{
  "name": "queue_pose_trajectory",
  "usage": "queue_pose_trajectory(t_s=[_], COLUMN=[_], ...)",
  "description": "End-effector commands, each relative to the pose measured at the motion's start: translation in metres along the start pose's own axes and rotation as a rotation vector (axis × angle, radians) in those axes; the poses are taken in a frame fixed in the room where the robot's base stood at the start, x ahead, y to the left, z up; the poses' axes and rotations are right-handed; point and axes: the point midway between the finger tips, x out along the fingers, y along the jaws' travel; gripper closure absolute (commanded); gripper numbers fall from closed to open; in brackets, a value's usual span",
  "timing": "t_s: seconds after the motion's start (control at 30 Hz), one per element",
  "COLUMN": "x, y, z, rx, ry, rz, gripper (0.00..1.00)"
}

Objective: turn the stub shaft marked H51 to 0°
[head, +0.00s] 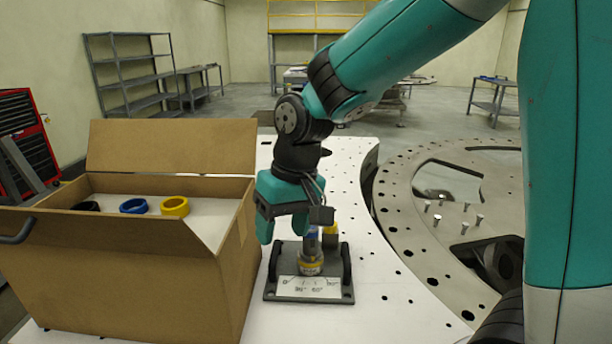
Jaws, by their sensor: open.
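A stub shaft (311,262) stands upright on a dark base plate (290,295) with a black handle on each side. It has a yellow and whitish collar low down and a blue part above. Its H51 mark is too small to read. The shaft's present angle cannot be told. My gripper (284,233) points down, open, with its teal fingers above and left of the shaft top. I see nothing between the fingers. The gripper partly hides the shaft's upper part.
An open cardboard box (130,275) stands close on the left, holding black, blue (134,206) and yellow (175,206) rings. A perforated metal ring plate (405,215) with several upright pins lies right. White table surface is free between base and plate.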

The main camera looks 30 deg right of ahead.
Motion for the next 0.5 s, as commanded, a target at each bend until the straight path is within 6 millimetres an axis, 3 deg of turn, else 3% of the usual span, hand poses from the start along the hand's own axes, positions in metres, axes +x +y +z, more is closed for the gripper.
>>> queue_pose_trajectory(t_s=[0.03, 0.1, 0.2, 0.33, 0.5], x=[-0.01, -0.006, 0.003, 0.016, 0.026], y=[0.021, 0.052, 0.093, 0.13, 0.149], z=[-0.029, -0.06, -0.092, -0.113, -0.122], rx=[0.117, 0.261, 0.432, 0.579, 0.65], ry=[-0.008, -0.006, -0.004, 0.001, 0.006], rz=[0.035, 0.081, 0.136, 0.186, 0.211], gripper=[0.4, 0.4, 0.4, 0.4, 0.4])
